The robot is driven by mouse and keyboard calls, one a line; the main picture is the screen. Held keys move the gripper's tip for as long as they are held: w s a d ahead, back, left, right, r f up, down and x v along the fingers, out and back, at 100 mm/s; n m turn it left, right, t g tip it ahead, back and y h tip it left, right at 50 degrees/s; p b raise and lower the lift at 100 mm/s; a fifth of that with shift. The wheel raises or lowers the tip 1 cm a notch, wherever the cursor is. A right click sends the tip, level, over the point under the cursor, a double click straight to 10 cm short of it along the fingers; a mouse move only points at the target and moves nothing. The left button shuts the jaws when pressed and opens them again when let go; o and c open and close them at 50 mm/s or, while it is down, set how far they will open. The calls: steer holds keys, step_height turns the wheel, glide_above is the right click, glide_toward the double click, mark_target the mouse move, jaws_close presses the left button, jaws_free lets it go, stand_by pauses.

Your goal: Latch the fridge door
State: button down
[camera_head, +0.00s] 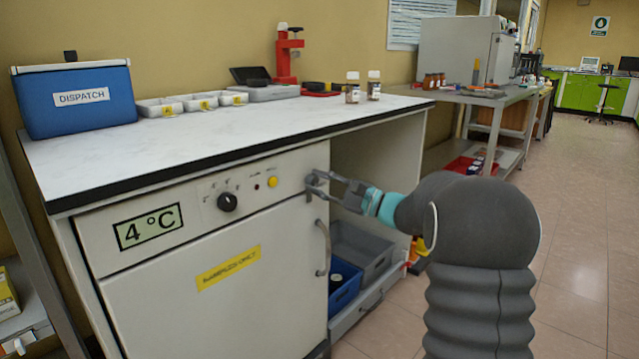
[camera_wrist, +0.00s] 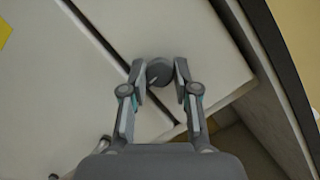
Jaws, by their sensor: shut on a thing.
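The white fridge door (camera_head: 210,300) carries a yellow label and a grey vertical handle (camera_head: 324,250) at its right edge. It looks closed or nearly closed; a dark gap runs between door and upper panel in the wrist view. A round grey latch knob (camera_wrist: 160,72) with a light pointer mark sits on the panel beside this gap. My gripper (camera_head: 313,184) is at the panel's upper right corner, its fingers shut on the knob from both sides, as the wrist view shows (camera_wrist: 161,80). In the head view the fingers largely hide the knob.
The panel has a black dial (camera_head: 228,202), a yellow button (camera_head: 273,182) and a 4 °C display (camera_head: 148,227). The counter (camera_head: 230,135) overhangs above. An open bay with grey (camera_head: 362,252) and blue (camera_head: 343,290) bins lies right of the fridge. Floor is free at right.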

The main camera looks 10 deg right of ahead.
steer(key=shift+f+m, duration=0.15)
steer(key=shift+m, duration=0.15)
steer(key=c, duration=0.9)
jaws_free()
steer(key=v, duration=1.2)
steer(key=shift+s+a, duration=0.1)
